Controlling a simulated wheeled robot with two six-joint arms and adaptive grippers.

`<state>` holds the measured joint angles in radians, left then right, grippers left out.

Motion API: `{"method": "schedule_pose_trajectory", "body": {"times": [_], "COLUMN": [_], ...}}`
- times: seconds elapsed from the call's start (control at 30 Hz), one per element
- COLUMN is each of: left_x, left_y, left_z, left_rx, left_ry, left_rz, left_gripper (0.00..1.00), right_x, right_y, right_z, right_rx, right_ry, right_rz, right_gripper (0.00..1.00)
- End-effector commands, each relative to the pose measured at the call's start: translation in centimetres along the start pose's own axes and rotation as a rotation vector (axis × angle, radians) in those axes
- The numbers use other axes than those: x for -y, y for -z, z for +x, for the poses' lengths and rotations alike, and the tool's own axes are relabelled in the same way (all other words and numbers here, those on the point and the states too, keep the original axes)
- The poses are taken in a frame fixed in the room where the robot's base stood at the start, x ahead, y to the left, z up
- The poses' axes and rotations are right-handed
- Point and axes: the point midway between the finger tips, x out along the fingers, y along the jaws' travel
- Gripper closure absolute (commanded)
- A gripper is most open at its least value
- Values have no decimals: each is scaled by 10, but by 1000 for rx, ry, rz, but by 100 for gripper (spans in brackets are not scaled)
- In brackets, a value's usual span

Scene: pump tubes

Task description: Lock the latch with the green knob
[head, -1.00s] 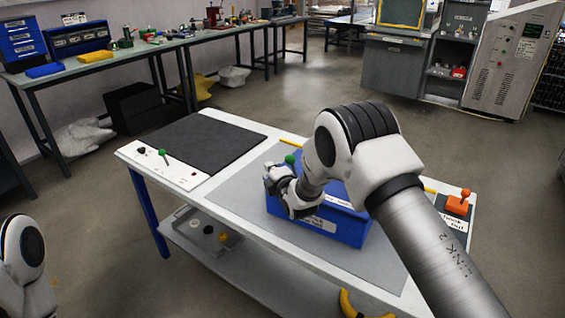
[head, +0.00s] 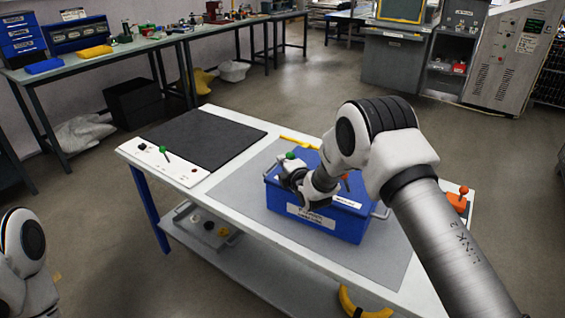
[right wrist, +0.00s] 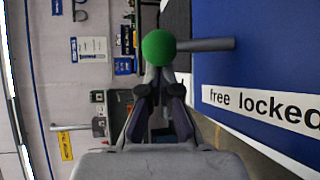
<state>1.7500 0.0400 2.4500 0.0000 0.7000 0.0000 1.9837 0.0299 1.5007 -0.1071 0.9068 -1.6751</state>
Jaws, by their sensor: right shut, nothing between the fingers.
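The blue box (head: 345,222) stands on the grey mat of the white table. A green knob (head: 290,155) shows at the box's far left top edge. In the right wrist view the green knob (right wrist: 158,47) sits on the end of a grey rod (right wrist: 208,45) that reaches left from the box. A label reading "free locked" (right wrist: 262,108) is on the blue face, and the rod lies nearer the word "free". My right gripper (right wrist: 158,78) is shut and empty, its tips right by the knob; I cannot tell whether they touch. My left gripper is out of view.
A white panel (head: 182,173) with another green-tipped lever (head: 164,153) lies at the table's left, beside a black mat (head: 205,138). An orange handle (head: 458,202) is at the right end. An orange-red knob (head: 345,178) shows behind my right arm.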

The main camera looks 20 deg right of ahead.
Motion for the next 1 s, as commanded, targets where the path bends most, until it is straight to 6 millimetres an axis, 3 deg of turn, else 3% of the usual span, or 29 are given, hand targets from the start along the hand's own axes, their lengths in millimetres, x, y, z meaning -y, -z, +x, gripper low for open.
{"method": "schedule_pose_trajectory", "body": {"times": [0.57,1.0], "left_x": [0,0], "left_y": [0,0], "left_z": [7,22], "left_rx": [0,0], "left_ry": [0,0], "left_rz": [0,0], "left_gripper": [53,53], "right_x": [-1,1], "right_y": [-6,-20], "right_z": [-7,-26], "right_rx": [1,1], "right_ry": [-1,0], "right_rz": [0,2], "right_gripper": [100,100]}}
